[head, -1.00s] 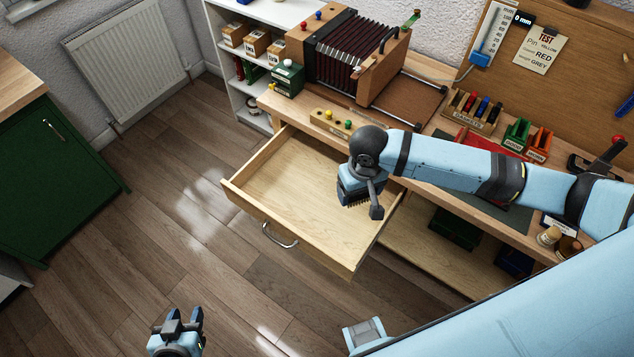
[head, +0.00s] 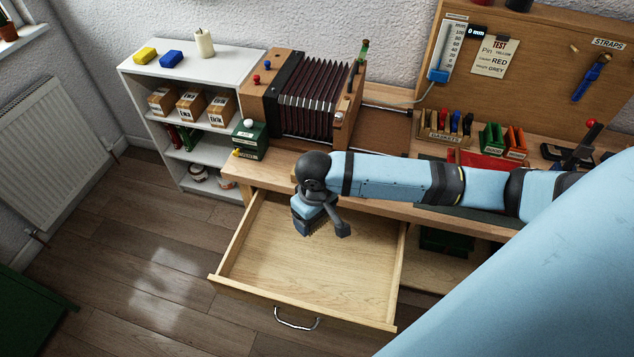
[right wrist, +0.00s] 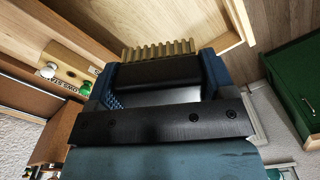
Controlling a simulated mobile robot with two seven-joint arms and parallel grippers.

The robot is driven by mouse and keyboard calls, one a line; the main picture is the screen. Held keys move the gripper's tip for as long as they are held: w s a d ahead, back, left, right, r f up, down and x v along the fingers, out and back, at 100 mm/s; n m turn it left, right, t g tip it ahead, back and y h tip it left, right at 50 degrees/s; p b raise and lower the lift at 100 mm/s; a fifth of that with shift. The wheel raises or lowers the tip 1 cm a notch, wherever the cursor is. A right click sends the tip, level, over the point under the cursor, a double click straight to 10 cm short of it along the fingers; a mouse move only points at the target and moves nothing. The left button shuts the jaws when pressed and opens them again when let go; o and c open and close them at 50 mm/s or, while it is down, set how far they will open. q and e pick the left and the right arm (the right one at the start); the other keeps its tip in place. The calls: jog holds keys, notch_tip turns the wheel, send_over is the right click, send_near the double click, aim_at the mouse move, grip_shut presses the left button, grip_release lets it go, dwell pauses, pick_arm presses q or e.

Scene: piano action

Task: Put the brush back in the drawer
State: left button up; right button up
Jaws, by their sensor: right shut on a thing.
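The open wooden drawer (head: 300,275) sticks out from under the bench, and its visible floor is bare. My left gripper is out of view.
The drawer's metal handle (head: 297,320) faces the front. A bellows model (head: 315,95) and a green box (head: 249,139) stand on the bench behind. A white shelf (head: 190,60) with small boxes is at left. Gasket racks (head: 445,127) stand at right.

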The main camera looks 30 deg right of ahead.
notch_tip(320, 180, down, 6)
jog(key=w+d+n+b, duration=0.2)
jog(key=b, duration=0.3)
jog(key=n+b, duration=0.4)
jog(key=b, duration=0.7)
send_over(325, 261)
notch_tip(325, 261, down, 22)
jog(key=shift+f, duration=0.7)
notch_tip(325, 261, down, 4)
jog(key=shift+r, duration=0.1)
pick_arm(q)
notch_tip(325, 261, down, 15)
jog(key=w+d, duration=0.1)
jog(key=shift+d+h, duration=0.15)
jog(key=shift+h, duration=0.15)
